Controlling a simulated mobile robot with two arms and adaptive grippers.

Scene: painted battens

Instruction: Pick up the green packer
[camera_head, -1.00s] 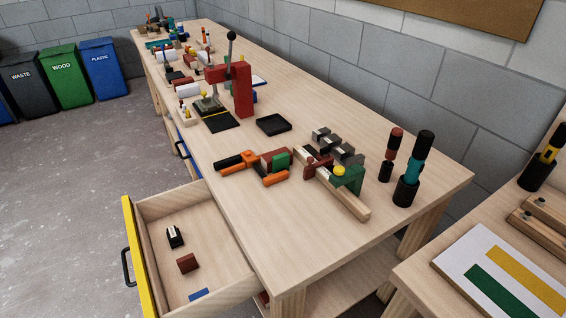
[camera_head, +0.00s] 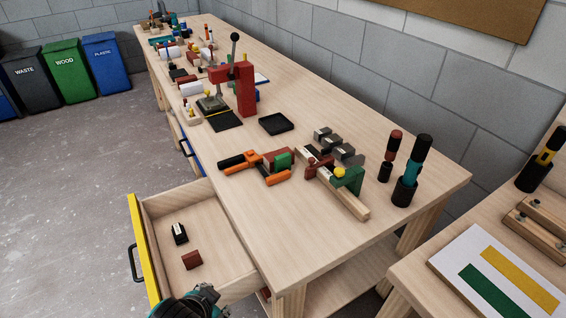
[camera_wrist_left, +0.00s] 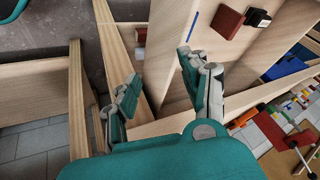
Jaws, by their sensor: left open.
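A small green block (camera_head: 283,160) lies on the bench beside a dark red block (camera_head: 270,157), by an orange clamp (camera_head: 268,178). A larger green piece (camera_head: 348,181) sits on a pale batten (camera_head: 345,198) to its right, next to a yellow knob. I cannot tell for certain which is the packer. My left gripper (camera_head: 195,303) is low at the bottom edge of the head view, over the open drawer's near end and well away from both green pieces. In the left wrist view the gripper (camera_wrist_left: 158,80) has its fingers apart, with nothing between them. My right gripper is not in view.
The open drawer (camera_head: 222,285) holds a black-and-white block (camera_head: 180,233) and a brown-red block (camera_head: 192,260). A blue piece (camera_wrist_left: 191,25) shows in the wrist view.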

